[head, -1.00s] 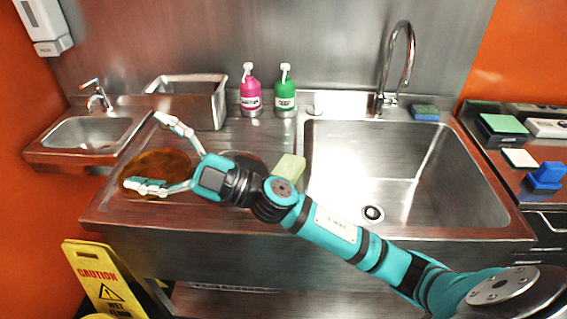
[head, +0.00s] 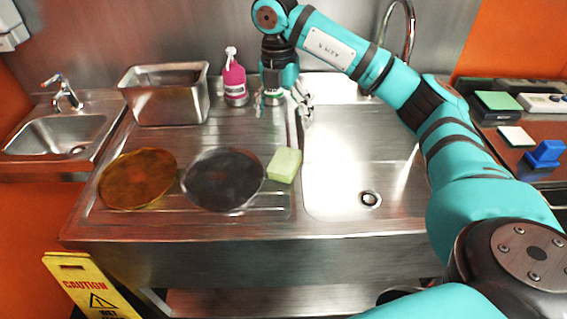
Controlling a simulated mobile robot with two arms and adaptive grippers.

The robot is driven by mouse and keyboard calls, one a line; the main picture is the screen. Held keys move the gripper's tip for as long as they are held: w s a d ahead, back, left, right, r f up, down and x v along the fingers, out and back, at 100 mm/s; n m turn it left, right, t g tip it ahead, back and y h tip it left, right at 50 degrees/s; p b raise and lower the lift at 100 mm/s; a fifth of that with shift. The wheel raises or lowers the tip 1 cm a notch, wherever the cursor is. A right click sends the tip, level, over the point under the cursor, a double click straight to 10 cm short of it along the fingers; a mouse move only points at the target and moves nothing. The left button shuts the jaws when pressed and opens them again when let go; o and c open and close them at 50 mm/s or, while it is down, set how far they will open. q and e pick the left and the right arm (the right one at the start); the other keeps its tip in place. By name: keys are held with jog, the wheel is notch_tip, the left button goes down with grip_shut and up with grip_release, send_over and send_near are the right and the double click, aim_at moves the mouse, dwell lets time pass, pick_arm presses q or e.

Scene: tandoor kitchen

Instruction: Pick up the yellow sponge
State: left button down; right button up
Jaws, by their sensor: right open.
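The yellow sponge (head: 284,165) is a pale yellow-green block. It lies on the draining board, right of the dark round pan and beside the sink's left edge, fully in view. My right gripper (head: 282,110) points down with its fingers apart and nothing between them. In the picture it is above and behind the sponge, apart from it, near the back of the counter. It hides most of the green bottle (head: 273,97). My left gripper is not in view.
A brown round plate (head: 138,179) and a dark round pan (head: 222,180) lie left of the sponge. A metal bin (head: 166,100) and a pink bottle (head: 234,80) stand at the back. The sink basin (head: 350,150) to the right is empty. A caution sign (head: 92,285) stands below.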

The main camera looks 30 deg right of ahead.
jog(key=p, duration=0.2)
send_near(285, 159)
jog(key=f, duration=0.5)
jog(key=shift+s+d+f, duration=0.15)
jog(key=shift+s+f, duration=0.05)
jog(key=shift+s, duration=0.1)
notch_tip(285, 159, down, 4)
jog(key=shift+d+f+p, duration=0.15)
jog(key=shift+p, duration=0.6)
jog(key=shift+f, duration=0.5)
jog(key=c, duration=0.9)
jog(key=shift+w+r, duration=0.1)
jog(key=shift+r, duration=0.05)
